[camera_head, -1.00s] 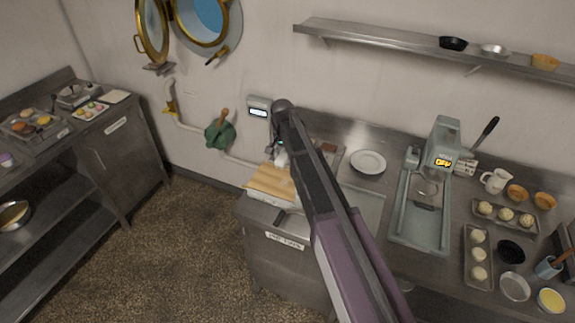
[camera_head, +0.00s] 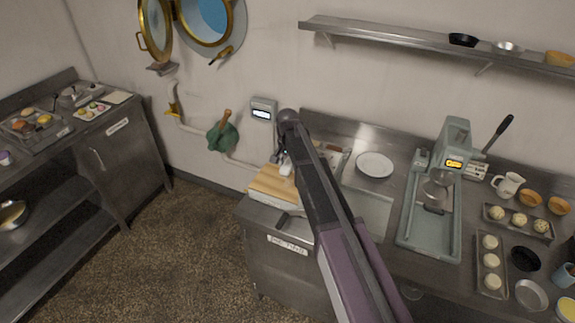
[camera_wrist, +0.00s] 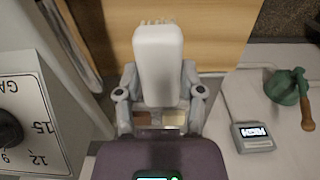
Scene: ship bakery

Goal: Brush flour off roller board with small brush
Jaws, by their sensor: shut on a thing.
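My gripper (camera_wrist: 160,88) is shut on a small pale brush (camera_wrist: 158,52), with its bristles at the far end. In the wrist view the bristle end overlaps the tan wooden roller board (camera_wrist: 215,30); I cannot tell whether it touches. In the head view the board (camera_head: 268,184) lies on the left end of the steel counter. The white brush (camera_head: 286,166) shows above the board's right side, partly hidden by my arm. No flour can be made out clearly on the board.
A wall display box (camera_head: 263,110) and a green fitting with a wooden handle (camera_head: 222,134) are behind the board. A white plate (camera_head: 375,165) and a grey-green machine (camera_head: 432,215) stand to the right. A dial face (camera_wrist: 30,125) is close at left in the wrist view.

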